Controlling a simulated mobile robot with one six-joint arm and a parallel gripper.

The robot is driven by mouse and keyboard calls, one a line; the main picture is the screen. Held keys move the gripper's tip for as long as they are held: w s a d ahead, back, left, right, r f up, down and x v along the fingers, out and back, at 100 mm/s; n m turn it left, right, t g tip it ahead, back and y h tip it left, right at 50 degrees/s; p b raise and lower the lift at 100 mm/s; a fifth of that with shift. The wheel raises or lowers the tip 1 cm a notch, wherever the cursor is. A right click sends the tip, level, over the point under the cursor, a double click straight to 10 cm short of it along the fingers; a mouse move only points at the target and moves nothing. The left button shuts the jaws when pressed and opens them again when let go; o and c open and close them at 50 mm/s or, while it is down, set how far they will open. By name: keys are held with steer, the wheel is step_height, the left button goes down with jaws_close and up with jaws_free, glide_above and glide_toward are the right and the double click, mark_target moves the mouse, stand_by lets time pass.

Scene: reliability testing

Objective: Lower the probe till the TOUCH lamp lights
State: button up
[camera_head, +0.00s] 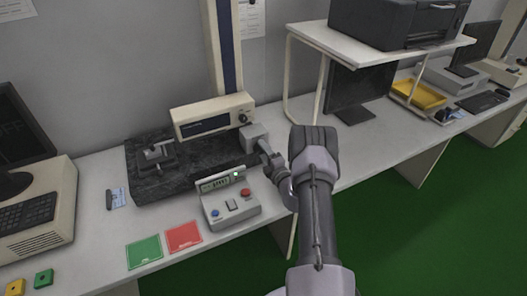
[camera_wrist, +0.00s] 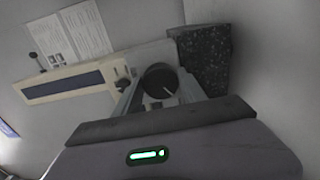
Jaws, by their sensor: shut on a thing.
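My gripper (camera_head: 268,152) is at the right end of the measuring stand, by a pale box (camera_head: 254,137). In the wrist view my gripper (camera_wrist: 160,92) has its two fingers around a black round knob (camera_wrist: 158,78) with a white pointer line. The beige stand head (camera_head: 212,116) has a dark display strip and a small dial; it also shows in the wrist view (camera_wrist: 65,85). I cannot make out the probe tip. A grey console (camera_head: 230,208) has a small display, a red and a blue button, and a bright green-white lamp (camera_head: 236,173); its label is unreadable.
A small metal fixture (camera_head: 158,156) stands on the dark granite plate (camera_head: 190,178). A green card (camera_head: 144,251) and a red card (camera_head: 183,237) lie at the bench front. A white shelf (camera_head: 375,45) with a printer stands to the right.

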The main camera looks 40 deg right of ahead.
steer(key=shift+m, duration=0.3)
stand_by(0.4)
steer(key=o, duration=1.4)
steer(key=shift+c, duration=0.2)
steer(key=p+v, duration=0.3)
steer(key=v, duration=1.4)
steer(key=shift+s, duration=0.2)
